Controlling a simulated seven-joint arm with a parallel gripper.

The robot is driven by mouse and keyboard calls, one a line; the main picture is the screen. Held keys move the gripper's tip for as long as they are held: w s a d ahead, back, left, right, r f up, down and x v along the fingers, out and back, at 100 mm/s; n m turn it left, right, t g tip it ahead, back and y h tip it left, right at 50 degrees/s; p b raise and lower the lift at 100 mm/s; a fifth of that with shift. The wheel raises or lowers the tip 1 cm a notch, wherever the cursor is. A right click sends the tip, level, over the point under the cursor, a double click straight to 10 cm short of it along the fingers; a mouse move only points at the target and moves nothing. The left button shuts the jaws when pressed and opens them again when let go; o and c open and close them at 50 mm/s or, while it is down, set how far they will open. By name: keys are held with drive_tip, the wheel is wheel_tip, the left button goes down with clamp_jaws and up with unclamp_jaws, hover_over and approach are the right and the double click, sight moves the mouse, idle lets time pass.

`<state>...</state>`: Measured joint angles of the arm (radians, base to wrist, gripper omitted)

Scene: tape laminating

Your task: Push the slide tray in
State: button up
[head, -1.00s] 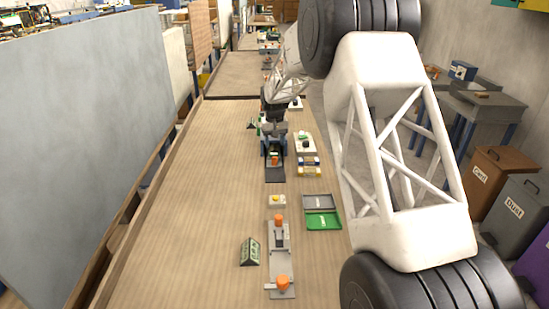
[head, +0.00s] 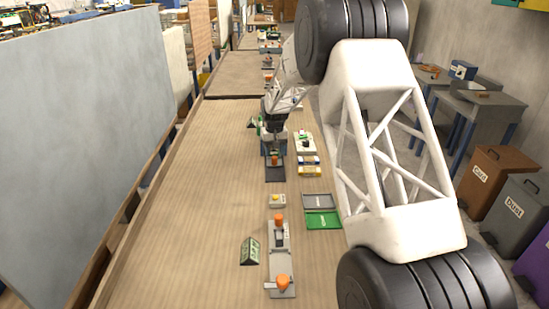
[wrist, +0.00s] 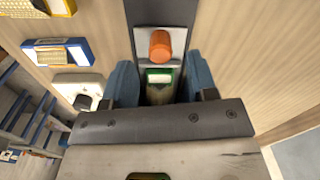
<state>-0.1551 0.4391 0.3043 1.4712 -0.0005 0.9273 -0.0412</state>
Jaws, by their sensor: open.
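The slide tray (wrist: 143,50) is a light grey plate with an orange knob (wrist: 160,44), lying on a dark strip in the wrist view. In the head view the orange knob (head: 275,160) shows small at the near side of my gripper, above the dark strip (head: 275,174). My gripper (wrist: 160,76) is open, with one blue finger on each side of the strip. A small green-edged piece with a white label (wrist: 159,77) shows between the fingers, just behind the knob. Whether the fingers touch anything is unclear. My palm hides what lies behind.
Blue (head: 309,160) and yellow (head: 309,170) boxes and a white block with a black knob (head: 304,142) stand to the right. Grey (head: 318,202) and green (head: 322,220) trays and a grey fixture with orange knobs (head: 280,262) lie nearer. The table's left side is mostly clear.

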sight(275, 157)
drive_tip(key=shift+f, duration=1.65)
clamp_jaws()
